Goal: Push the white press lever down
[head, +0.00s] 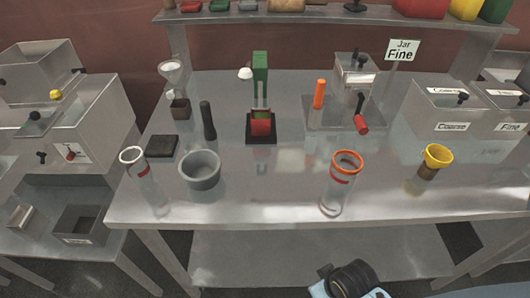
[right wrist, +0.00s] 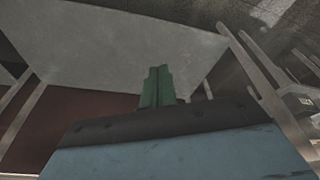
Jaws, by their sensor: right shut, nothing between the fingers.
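The white press lever (head: 245,73) shows as a rounded white end just left of the green upright press (head: 260,75), at the back middle of the steel table in the head view. Below the press is a red block or cup (head: 261,125) on a black base (head: 261,139). My right gripper (right wrist: 158,87) shows in the right wrist view as two green fingers pressed together, with nothing between them. It points toward a pale flat surface and is well away from the lever. My left gripper is in neither view.
A raised shelf (head: 340,14) runs behind. The front middle is clear.

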